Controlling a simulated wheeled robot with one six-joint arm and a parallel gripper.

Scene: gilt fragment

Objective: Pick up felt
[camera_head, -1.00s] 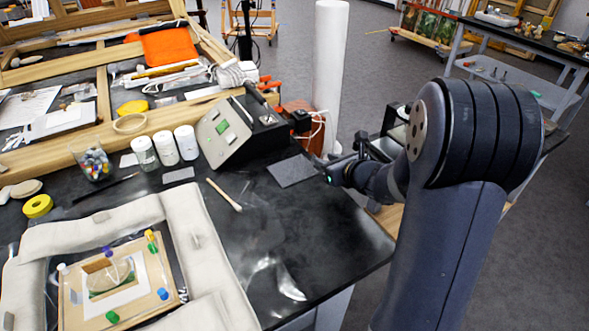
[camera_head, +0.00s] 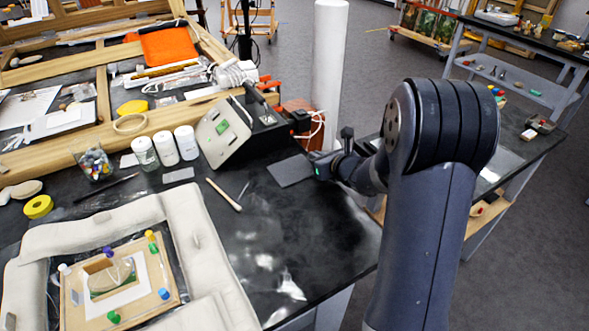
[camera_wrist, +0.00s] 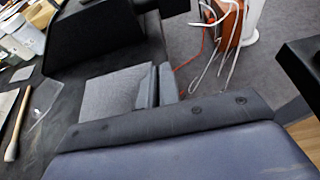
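The felt is most likely the thin grey square (camera_head: 290,171) lying flat on the black tabletop, beside the grey-faced box. It also shows in the wrist view (camera_wrist: 112,95). My gripper (camera_head: 316,165) is low at the felt's right side, near the table's edge. In the wrist view, the two short grey fingers (camera_wrist: 156,86) stand close together with a narrow gap between them. The left finger is against or just over the felt's right edge; I cannot tell if they touch. No felt shows between the fingers.
The control box (camera_head: 222,132) stands just behind the felt, with an orange-brown box (camera_head: 305,115) and white cord beyond. A wooden-handled brush (camera_head: 224,194) lies to the left. A framed fragment (camera_head: 118,283) inside padded cushions is at front left. The front tabletop is clear.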

